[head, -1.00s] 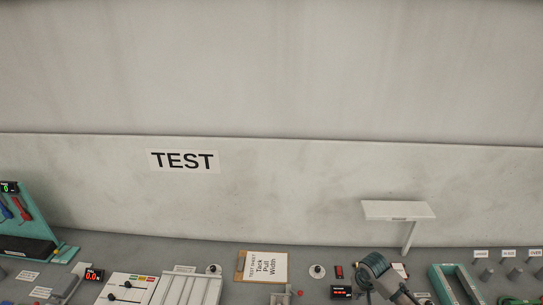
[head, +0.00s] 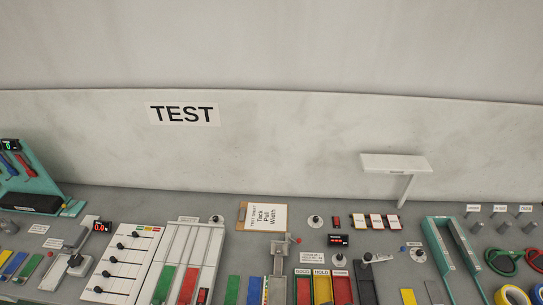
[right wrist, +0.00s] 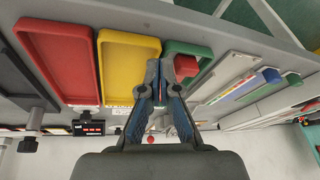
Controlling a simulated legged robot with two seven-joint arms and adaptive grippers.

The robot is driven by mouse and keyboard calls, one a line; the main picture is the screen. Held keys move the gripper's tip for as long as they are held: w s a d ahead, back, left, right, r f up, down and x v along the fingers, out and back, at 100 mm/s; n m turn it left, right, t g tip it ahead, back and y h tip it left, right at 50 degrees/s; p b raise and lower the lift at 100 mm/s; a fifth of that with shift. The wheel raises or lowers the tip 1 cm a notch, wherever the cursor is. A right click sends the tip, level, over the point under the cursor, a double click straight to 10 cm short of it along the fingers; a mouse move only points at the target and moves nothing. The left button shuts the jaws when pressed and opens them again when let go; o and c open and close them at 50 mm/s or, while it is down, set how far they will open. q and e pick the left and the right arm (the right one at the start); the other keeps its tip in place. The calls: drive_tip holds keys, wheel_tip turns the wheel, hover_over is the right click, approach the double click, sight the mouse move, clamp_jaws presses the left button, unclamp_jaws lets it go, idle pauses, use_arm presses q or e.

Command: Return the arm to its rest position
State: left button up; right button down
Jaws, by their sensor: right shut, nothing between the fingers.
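My right gripper (right wrist: 161,72) shows in the right wrist view with its two blue-grey fingers together and nothing held. Its tips overlap the view of the yellow tray (right wrist: 130,66) and the green tray (right wrist: 205,52); I cannot tell their exact distance. A red block-like knob (right wrist: 186,66) appears just right of the fingertips, apart from the grip. Neither gripper shows in the head view now. My left gripper is not in any view.
The bench holds a slider panel (head: 122,265), a test sheet (head: 263,218), a teal frame (head: 447,250) and tape rolls (head: 512,295). A red tray (right wrist: 58,55) shows in the right wrist view.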

drive_tip(key=s+d+m+h, duration=0.1)
drive_tip(key=s+d, duration=0.2)
drive_tip(key=s, duration=0.2)
drive_tip(key=s+d+h, duration=0.1)
drive_tip(key=s+d, duration=0.2)
drive_tip(key=s, duration=0.3)
wheel_tip(320, 180, down, 29)
drive_tip(key=s+g+b, duration=0.1)
drive_tip(key=s+b, duration=0.1)
drive_tip(key=b, duration=0.1)
drive_tip(key=s+d+f+g+b, duration=0.1)
drive_tip(key=s+d+f+b, duration=0.1)
drive_tip(key=s+f, duration=1.5)
drive_tip(key=shift+s+d+f, duration=0.15)
drive_tip(key=shift+d+f, duration=0.25)
drive_tip(key=shift+d, duration=0.05)
